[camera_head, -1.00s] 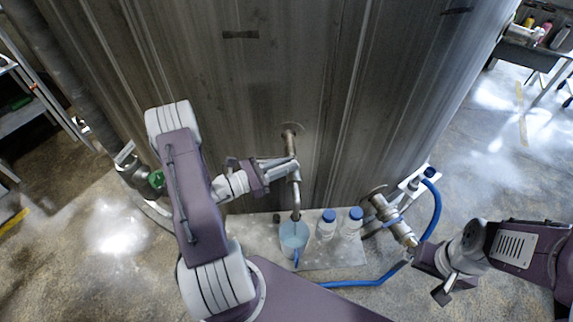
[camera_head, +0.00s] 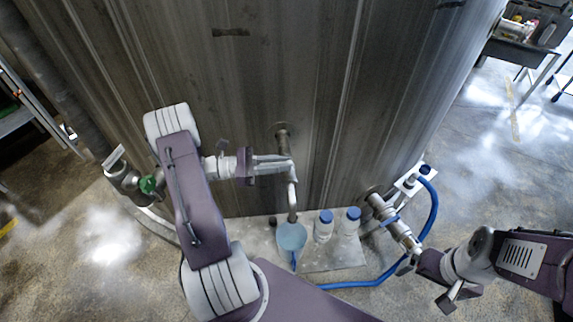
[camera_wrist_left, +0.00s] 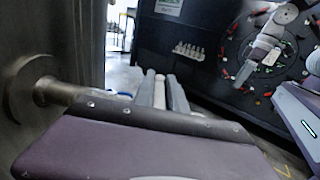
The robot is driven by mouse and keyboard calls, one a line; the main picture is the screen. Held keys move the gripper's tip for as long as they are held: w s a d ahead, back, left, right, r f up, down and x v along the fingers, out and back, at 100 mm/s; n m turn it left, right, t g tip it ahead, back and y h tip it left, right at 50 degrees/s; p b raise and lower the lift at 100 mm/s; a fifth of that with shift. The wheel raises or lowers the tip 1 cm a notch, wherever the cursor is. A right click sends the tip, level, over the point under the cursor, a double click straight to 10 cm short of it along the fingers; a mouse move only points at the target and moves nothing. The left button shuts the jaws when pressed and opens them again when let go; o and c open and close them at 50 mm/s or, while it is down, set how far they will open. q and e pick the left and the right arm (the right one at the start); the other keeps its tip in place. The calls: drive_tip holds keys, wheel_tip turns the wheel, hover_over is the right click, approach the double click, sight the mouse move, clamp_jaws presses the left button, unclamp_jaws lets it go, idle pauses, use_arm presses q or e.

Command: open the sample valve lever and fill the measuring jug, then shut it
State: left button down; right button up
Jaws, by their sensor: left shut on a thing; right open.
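The sample valve's pipe (camera_head: 283,140) comes out of the tall metal tank wall and bends down to a spout (camera_head: 292,203). My left gripper (camera_head: 288,166) is shut on the valve lever at that pipe; the fingers hide most of it. In the left wrist view a pale lever (camera_wrist_left: 160,90) lies between the two grey fingers. The measuring jug (camera_head: 291,239), pale blue with a blue handle, stands upright under the spout. I cannot tell its liquid level. My right gripper (camera_head: 424,281) is open at the lower right, near a metal hose valve (camera_head: 401,232).
Two clear bottles with blue caps (camera_head: 325,226) (camera_head: 352,222) stand right of the jug on a grey shelf (camera_head: 325,260). A blue hose (camera_head: 434,215) loops at the right. A green-handled valve (camera_head: 148,185) is at the left, behind my left arm.

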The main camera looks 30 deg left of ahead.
use_arm(q)
drive_tip(key=c, duration=1.4)
unclamp_jaws()
drive_tip(key=shift+d, duration=0.1)
drive_tip(key=shift+o, duration=0.2)
drive_tip(key=shift+w, duration=0.1)
drive_tip(key=b+v, duration=0.2)
drive_tip(key=v, duration=0.7)
